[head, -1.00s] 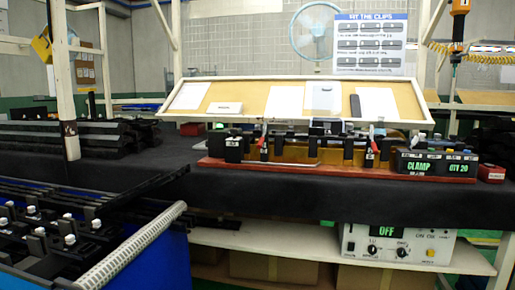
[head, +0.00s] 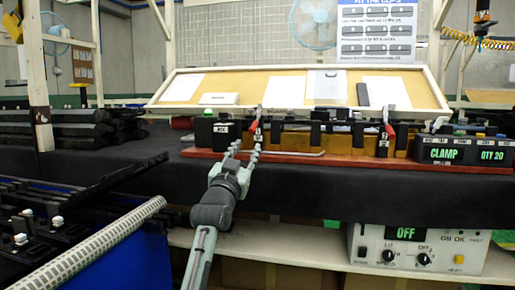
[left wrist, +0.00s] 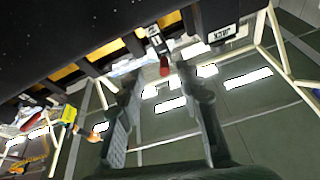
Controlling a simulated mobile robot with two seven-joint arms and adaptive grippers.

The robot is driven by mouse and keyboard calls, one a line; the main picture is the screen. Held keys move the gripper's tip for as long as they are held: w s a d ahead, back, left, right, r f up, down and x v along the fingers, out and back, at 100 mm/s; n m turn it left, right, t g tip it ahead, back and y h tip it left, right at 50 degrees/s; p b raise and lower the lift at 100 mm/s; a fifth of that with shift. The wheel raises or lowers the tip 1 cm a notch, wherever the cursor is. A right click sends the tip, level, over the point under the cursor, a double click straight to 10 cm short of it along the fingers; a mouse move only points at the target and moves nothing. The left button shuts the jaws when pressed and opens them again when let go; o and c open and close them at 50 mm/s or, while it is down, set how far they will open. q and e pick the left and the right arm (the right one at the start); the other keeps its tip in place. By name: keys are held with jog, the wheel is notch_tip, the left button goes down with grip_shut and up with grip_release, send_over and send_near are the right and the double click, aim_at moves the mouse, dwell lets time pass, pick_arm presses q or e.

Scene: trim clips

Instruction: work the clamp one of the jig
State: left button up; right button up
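The jig (head: 310,159) is a long reddish-brown base with black holders and an amber bar, lying along the dark bench. Clamp one (head: 256,133), at its left end, has a red-tipped lever and a white label. In the left wrist view the clamp's red tip (left wrist: 164,67) shows ahead, between the finger ends. A second red-handled clamp (head: 385,138) stands at the jig's right. My left gripper (head: 246,150) is in front of clamp one, fingers apart. The left wrist view shows the gripper (left wrist: 161,82) open and empty; contact with the clamp cannot be told. My right gripper is out of view.
A black box marked JACK (left wrist: 222,36) sits beside clamp one. A sloped board (head: 430,98) rises behind. A power unit reading OFF (head: 420,247) is below. Black parts and a ribbed tube (head: 95,240) fill the lower left.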

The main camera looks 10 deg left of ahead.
aim_at(253, 125)
pick_arm(q)
jog(key=r, duration=0.2)
jog(key=shift+w+r+t, duration=0.3)
jog(key=shift+w, duration=0.3)
jog(key=x, duration=0.7)
jog(key=shift+w+f, duration=0.1)
jog(key=shift+w, duration=0.1)
grip_shut()
